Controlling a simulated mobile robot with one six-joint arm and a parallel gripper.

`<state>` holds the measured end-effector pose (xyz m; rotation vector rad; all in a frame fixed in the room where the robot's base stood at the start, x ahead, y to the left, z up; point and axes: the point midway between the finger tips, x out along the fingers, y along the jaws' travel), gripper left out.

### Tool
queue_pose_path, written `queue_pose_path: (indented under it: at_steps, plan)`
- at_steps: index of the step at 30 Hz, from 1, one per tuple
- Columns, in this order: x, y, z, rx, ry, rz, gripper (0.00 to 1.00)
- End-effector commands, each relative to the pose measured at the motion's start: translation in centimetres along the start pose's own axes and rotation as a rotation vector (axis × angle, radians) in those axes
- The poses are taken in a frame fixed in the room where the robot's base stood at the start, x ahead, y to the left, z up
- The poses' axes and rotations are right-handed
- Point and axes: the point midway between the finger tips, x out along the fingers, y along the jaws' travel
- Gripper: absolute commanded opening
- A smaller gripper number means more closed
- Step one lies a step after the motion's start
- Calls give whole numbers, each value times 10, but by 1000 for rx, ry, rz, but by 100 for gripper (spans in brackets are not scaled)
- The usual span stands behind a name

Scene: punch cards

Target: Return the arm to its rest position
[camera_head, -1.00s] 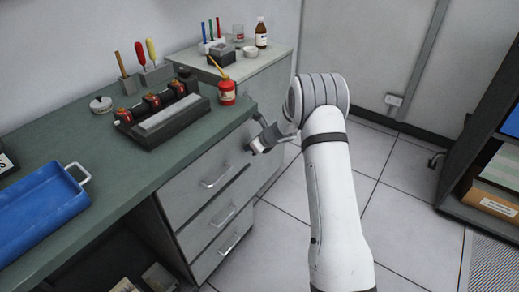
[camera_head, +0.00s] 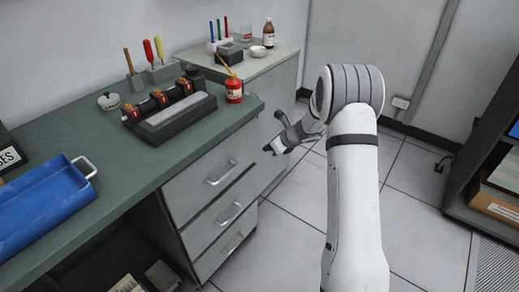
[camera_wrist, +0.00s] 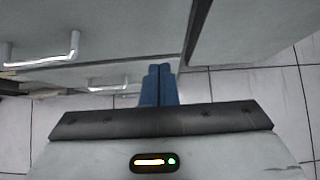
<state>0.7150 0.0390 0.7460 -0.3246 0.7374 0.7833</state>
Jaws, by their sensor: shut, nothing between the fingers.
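My arm rises in the right half of the head view, with its elbow at the top. My gripper (camera_head: 268,149) hangs in the air to the left of the elbow, off the front of the grey drawer cabinet and apart from it. In the wrist view my gripper's blue fingers (camera_wrist: 158,70) are together with nothing between them. The drawer cabinet (camera_head: 205,205) has several drawers, all looking closed; two of its handles also show in the wrist view (camera_wrist: 76,45).
The green bench top (camera_head: 135,165) carries a black device with red parts (camera_head: 168,116), a red oil can (camera_head: 233,90) and a blue tray (camera_head: 45,215). A side counter holds a brown bottle (camera_head: 268,35). A shelf (camera_head: 497,165) stands right. Tiled floor (camera_head: 405,215) is clear between.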

Motion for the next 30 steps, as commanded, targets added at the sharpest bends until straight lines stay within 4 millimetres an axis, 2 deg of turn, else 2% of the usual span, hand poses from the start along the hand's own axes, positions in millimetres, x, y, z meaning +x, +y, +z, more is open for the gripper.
queue_pose_path:
  at_steps: [1,6,11,16,19,23,27,30]
  plan:
    - [-15,-1,0,2,0,-2,0]
    - [-46,0,-1,1,3,-1,0]
    - [-62,0,-2,2,3,1,0]
    - [-67,1,-2,1,4,3,0]
    - [-76,7,4,-44,9,9,0]
    - [-107,34,25,-232,36,44,0]
    - [-160,82,46,-563,88,108,0]
    - [-198,117,52,-809,131,162,0]
